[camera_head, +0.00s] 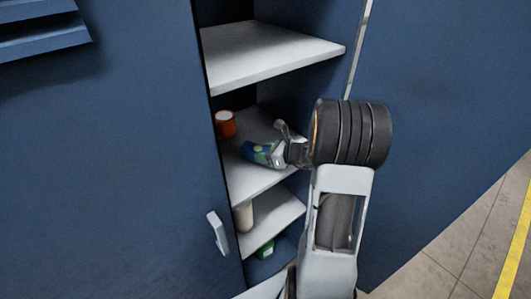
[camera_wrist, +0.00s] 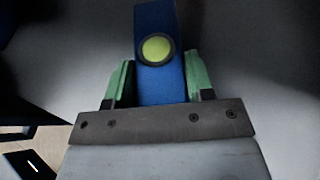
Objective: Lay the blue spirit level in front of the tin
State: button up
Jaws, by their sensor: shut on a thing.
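My gripper (camera_head: 280,152) reaches from the right into an open cabinet, over the middle shelf (camera_head: 260,177). It is shut on the blue spirit level (camera_head: 255,150). The wrist view shows the level (camera_wrist: 158,80) upright in the picture between the green finger pads (camera_wrist: 161,82), with a round yellow-green vial on its face. An orange-red tin (camera_head: 226,127) with a pale top stands further back on the same shelf, left of and apart from the level. Whether the level touches the shelf, I cannot tell. The tin is not in the wrist view.
A pale shelf (camera_head: 270,55) lies above my gripper. The lower shelf holds a cream cylinder (camera_head: 243,216), and a green item (camera_head: 265,250) sits below that. A blue door (camera_head: 120,180) with a light handle (camera_head: 218,232) stands at left. Bare shelf shows around the level.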

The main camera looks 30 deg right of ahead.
jog(key=shift+f+b, duration=0.35)
jog(key=shift+f, duration=0.1)
jog(key=o, duration=1.2)
jog(key=shift+o, duration=0.2)
jog(key=b+v, duration=0.1)
jog(key=v, duration=1.3)
jog(key=s+a+f+n+g, duration=0.1)
jog(key=s+f+n+g, duration=0.2)
jog(key=f+n, duration=0.15)
jog(key=s+a+r+n+g+h, duration=0.2)
jog(key=s+a+r+n+h, duration=0.1)
jog(key=a+n, duration=0.6)
jog(key=s+a+r+n+g+h, duration=0.1)
jog(key=s+a+r+n+h, duration=0.1)
jog(key=a+n, duration=0.7)
jog(key=r+n+h, duration=0.1)
jog(key=n+h, duration=0.1)
jog(key=n, duration=0.4)
jog(key=shift+s+n+g, duration=0.35)
jog(key=shift+g, duration=0.05)
